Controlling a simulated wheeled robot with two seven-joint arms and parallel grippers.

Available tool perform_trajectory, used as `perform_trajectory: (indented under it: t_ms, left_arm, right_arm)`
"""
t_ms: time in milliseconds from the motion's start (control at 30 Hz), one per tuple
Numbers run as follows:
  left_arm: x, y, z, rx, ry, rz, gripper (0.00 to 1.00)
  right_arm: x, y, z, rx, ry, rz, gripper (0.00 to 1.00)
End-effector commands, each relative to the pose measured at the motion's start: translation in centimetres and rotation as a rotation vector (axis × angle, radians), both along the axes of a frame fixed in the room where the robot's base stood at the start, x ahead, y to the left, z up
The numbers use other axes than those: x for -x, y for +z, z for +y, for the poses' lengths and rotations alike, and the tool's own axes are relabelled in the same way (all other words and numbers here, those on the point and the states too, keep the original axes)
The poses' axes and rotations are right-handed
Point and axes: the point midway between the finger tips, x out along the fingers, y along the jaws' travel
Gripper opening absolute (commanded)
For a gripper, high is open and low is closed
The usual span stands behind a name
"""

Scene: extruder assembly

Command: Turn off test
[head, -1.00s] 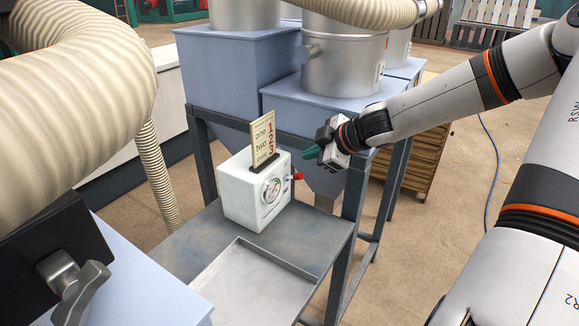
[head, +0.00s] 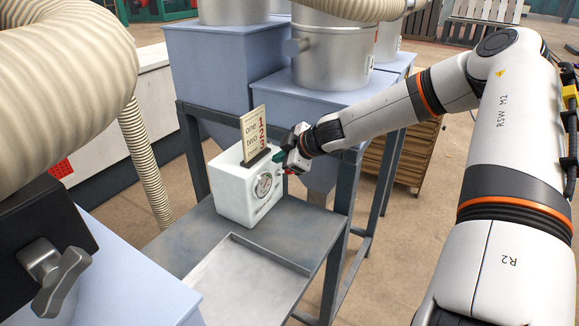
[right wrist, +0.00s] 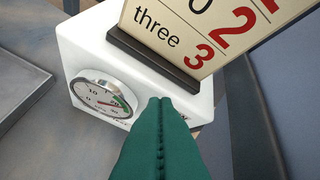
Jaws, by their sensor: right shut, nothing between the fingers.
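A white test box (head: 233,193) stands on the grey metal table, with a round gauge (head: 264,185) on its front face. The box (right wrist: 85,40) and gauge (right wrist: 103,97) also show in the right wrist view. My right gripper (head: 279,158) is at the box's right side, its green fingers shut and empty. In the right wrist view, the fingertips (right wrist: 160,102) overlap the box's edge; I cannot tell whether they touch it. The red knob on the box's right side is mostly hidden by the gripper. My left gripper is not in view.
A card (head: 254,133) reading "one two three" stands in a dark slot on top of the box. A shallow tray (head: 245,285) lies in front. Blue hoppers (head: 235,80) stand behind, and a ribbed hose (head: 60,80) is at the left.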

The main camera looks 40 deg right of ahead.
Motion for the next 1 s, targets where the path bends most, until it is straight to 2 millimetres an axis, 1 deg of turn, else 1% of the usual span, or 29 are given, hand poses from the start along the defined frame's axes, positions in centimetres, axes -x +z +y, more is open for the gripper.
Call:
perform_trajectory:
  t_ms: [33, 67, 200, 300, 433, 767, 867, 1000]
  left_arm:
    - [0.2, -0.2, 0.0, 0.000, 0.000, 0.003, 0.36]
    - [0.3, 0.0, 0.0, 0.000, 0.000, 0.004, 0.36]
    - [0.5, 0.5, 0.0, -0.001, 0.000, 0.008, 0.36]
    - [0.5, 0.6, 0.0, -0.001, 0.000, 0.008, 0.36]
    - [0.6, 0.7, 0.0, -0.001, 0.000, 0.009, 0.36]
    - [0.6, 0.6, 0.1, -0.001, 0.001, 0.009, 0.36]
    - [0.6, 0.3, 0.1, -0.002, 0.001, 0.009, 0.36]
    - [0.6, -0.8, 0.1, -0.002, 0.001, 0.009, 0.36]
  right_arm:
    - [-0.4, -0.7, 0.0, -0.001, -0.002, 0.003, 0.00]
    - [-0.4, -0.9, -0.3, -0.003, -0.004, 0.003, 0.00]
    - [0.2, -2.2, -1.7, -0.004, -0.004, 0.001, 0.00]
    - [0.4, -2.9, -2.2, -0.004, -0.002, 0.001, 0.00]
    - [0.4, -3.2, -2.5, -0.001, 0.000, -0.001, 0.00]
    - [0.5, -3.3, -2.6, -0.001, 0.000, -0.002, 0.00]
    - [0.4, -3.4, -2.8, -0.005, -0.002, -0.013, 0.00]
    - [0.4, -3.6, -3.9, -0.022, -0.005, -0.062, 0.00]
